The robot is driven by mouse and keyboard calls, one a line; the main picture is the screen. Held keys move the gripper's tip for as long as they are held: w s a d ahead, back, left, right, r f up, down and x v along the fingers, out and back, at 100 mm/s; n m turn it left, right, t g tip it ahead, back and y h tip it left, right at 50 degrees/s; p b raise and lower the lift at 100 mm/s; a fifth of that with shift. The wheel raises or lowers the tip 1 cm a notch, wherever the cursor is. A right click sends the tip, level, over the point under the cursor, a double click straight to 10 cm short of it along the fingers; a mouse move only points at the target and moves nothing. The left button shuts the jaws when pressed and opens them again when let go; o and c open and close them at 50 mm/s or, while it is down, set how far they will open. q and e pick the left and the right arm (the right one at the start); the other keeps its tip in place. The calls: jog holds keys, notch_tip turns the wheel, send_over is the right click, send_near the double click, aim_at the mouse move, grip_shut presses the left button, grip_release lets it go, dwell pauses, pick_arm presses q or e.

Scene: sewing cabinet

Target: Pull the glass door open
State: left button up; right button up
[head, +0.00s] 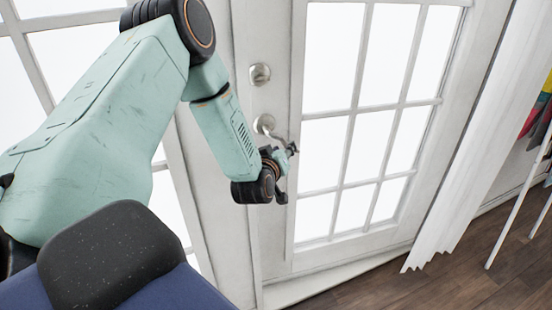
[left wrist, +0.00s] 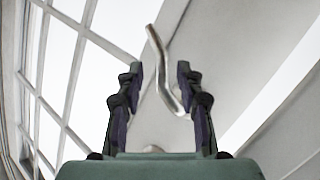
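The white glass door (head: 274,235) has a grid of bright panes and appears shut in its frame. Its silver lever handle (head: 264,124) sits on the left stile, below a round silver lock (head: 259,74). My left gripper (head: 284,168) is at the lever and hides part of it in the head view. In the left wrist view, the two dark fingers of my left gripper (left wrist: 160,72) are apart, with the curved lever handle (left wrist: 163,75) between them. Gaps show on both sides of the lever, wider on the left. My right gripper is not in view.
A white curtain (head: 480,150) hangs right of the door. The dark wooden floor (head: 400,285) shows at the lower right, with thin white poles (head: 518,215) near the right edge. Another paned window or door panel (head: 75,55) is behind my left arm.

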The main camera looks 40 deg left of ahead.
pick_arm(q)
jog(key=v, duration=0.7)
jog(key=shift+s+d, duration=0.15)
jog(key=shift+s, duration=0.2)
jog(key=shift+c, duration=0.4)
